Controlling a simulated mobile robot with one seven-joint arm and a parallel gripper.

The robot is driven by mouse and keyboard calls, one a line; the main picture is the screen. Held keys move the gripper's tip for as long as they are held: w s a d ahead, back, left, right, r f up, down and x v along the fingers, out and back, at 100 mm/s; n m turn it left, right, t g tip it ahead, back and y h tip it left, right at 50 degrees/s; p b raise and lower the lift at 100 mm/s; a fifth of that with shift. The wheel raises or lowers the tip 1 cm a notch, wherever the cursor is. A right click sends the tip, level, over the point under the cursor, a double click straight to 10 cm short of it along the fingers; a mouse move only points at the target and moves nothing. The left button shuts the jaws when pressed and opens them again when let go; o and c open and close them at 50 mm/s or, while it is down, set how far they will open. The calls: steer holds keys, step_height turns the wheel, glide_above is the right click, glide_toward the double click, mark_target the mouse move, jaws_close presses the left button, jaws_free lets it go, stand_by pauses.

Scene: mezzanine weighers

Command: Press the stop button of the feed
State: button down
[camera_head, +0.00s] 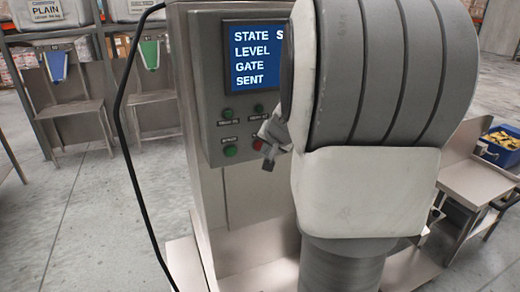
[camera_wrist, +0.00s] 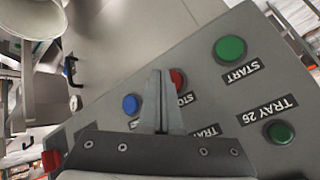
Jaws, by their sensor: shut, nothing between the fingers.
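The red stop button (camera_wrist: 178,78) sits on the grey control panel (camera_wrist: 218,85) in the wrist view, over a label partly reading STOP. It also shows in the head view (camera_head: 258,144), low on the panel. My gripper (camera_wrist: 160,74) is shut and empty. Its fingertips are just beside the red button and overlap its left edge in the wrist view; I cannot tell whether they touch it. In the head view my gripper (camera_head: 268,158) is close in front of the panel, partly hidden behind my arm.
A blue screen (camera_head: 255,57) is above, partly covered by my arm. A black cable (camera_head: 122,110) hangs left of the cabinet.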

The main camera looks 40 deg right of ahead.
steer(key=shift+s+a+b, duration=0.2)
steer(key=shift+s+b, duration=0.25)
steer(key=shift+s, duration=0.35)
steer(key=shift+s+a+b, duration=0.2)
steer(key=shift+s+b, duration=0.3)
steer(key=shift+s, duration=0.35)
steer(key=shift+s+a+b, duration=0.2)
steer(key=shift+s+b, duration=0.25)
steer(key=shift+s, duration=0.35)
